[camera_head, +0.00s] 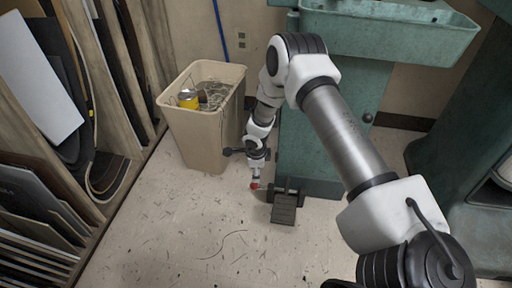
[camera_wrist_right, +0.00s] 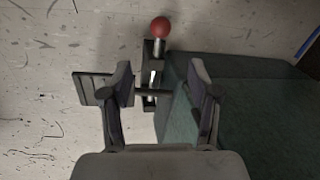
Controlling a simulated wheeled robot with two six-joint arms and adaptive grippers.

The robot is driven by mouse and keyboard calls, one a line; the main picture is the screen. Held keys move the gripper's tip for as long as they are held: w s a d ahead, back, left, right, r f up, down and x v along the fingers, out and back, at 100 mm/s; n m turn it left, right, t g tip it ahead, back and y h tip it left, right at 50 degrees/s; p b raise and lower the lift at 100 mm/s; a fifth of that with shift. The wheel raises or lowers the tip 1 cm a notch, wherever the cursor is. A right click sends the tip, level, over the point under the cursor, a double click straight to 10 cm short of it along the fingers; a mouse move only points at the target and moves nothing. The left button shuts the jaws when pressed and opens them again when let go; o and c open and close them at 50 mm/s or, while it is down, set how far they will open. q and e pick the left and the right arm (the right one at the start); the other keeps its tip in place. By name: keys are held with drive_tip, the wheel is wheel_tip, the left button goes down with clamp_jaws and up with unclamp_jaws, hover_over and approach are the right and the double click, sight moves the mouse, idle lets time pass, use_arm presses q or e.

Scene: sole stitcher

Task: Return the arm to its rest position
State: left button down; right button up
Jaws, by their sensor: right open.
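My right arm (camera_head: 340,130) reaches from the lower right of the head view up and over, then down in front of the green stitcher (camera_head: 325,130). In the right wrist view my right gripper (camera_wrist_right: 161,82) is open, its two fingers apart. A metal lever with a red ball knob (camera_wrist_right: 160,27) shows beyond and between the fingers; I see no grip on it. The red knob (camera_head: 254,186) also shows in the head view, just below the end of the arm. A dark foot pedal (camera_head: 284,207) sits at the machine's base. My left gripper is not in view.
A beige bin (camera_head: 203,138) with scraps and a yellow can stands left of the arm. A wooden rack (camera_head: 115,185) with sheets and boards lines the left side. A green tray (camera_head: 390,35) juts out above. The floor (camera_head: 190,240) in front is clear apart from small scraps.

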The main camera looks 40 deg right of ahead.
idle(0.5)
drive_tip(key=s+a+r+n+g+y+p, duration=0.1)
drive_tip(key=s+a+r+n+p, duration=0.15)
drive_tip(key=s+a+n, duration=0.6)
drive_tip(key=s+a+r+n+g+p, duration=0.1)
drive_tip(key=s+a+n+p, duration=0.25)
drive_tip(key=s, duration=0.95)
drive_tip(key=s+a+r+n+g+y+p, duration=0.15)
drive_tip(key=s+a+n, duration=0.4)
drive_tip(key=s, duration=0.55)
wheel_tip(320, 180, up, 39)
drive_tip(key=w+n+t+h+p, duration=0.1)
drive_tip(key=n+p, duration=0.6)
drive_tip(key=p, duration=3.1)
drive_tip(key=shift+w+d+n+t+p, duration=0.3)
drive_tip(key=shift+w+n+t, duration=0.05)
drive_tip(key=shift+w, duration=0.15)
